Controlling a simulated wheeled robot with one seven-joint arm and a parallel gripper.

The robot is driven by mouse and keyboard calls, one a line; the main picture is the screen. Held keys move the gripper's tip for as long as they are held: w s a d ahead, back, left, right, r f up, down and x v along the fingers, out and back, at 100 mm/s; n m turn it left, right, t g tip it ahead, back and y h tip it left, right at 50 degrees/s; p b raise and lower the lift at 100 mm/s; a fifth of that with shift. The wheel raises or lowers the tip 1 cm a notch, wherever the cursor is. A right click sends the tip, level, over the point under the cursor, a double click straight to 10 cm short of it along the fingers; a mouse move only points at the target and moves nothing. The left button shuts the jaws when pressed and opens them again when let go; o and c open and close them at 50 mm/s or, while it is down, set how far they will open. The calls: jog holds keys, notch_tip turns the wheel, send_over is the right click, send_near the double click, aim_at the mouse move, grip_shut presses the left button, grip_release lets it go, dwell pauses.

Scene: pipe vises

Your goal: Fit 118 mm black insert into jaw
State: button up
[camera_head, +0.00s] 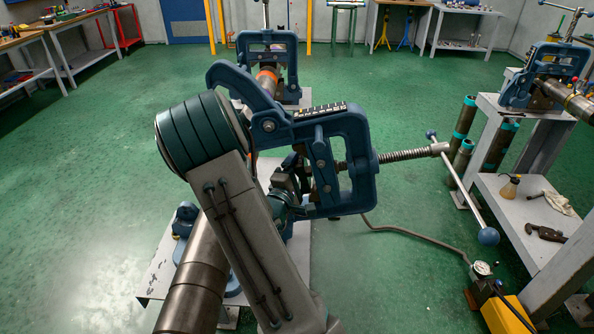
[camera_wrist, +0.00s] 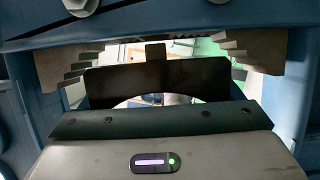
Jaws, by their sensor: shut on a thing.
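The black insert (camera_wrist: 125,82) shows in the wrist view as a dark plate with a curved underside and a small tab on top. My gripper (camera_wrist: 155,108) is shut on it; its dark finger edge covers the lower part. The insert is between the stepped, toothed jaw pieces, left (camera_wrist: 62,66) and right (camera_wrist: 258,48), below the vise's blue upper frame. I cannot tell whether it touches its seat. In the head view the blue pipe vise (camera_head: 359,135) stands at the centre. My arm reaches into its opening and hides much of the gripper and insert.
A brown pipe (camera_head: 195,275) runs toward me from the vise, left of my arm. The screw handle (camera_head: 462,190) sticks out on the right. Another vise (camera_head: 268,50) stands behind. A grey bench (camera_head: 540,215) with a further vise is at right. Open green floor lies left.

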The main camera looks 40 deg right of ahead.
aim_at(300, 177)
jog(key=shift+s+d+r, duration=0.25)
jog(key=shift+s+d, duration=0.3)
jog(key=shift+d, duration=0.1)
jog(key=o, duration=0.9)
jog(key=shift+d, duration=0.1)
jog(key=shift+s+a+f, duration=0.15)
jog(key=shift+s+a, duration=0.15)
jog(key=shift+a, duration=0.25)
jog(key=v, duration=0.5)
jog(key=p+v, duration=0.1)
jog(key=v, duration=0.2)
jog(key=shift+r, duration=0.35)
jog(key=shift+f+p+v, duration=0.15)
jog(key=shift+p+v, duration=1)
jog(key=shift+p, duration=0.25)
jog(key=shift+f+p+v, duration=0.2)
jog(key=shift+p+v, duration=1)
jog(key=shift+p, duration=0.2)
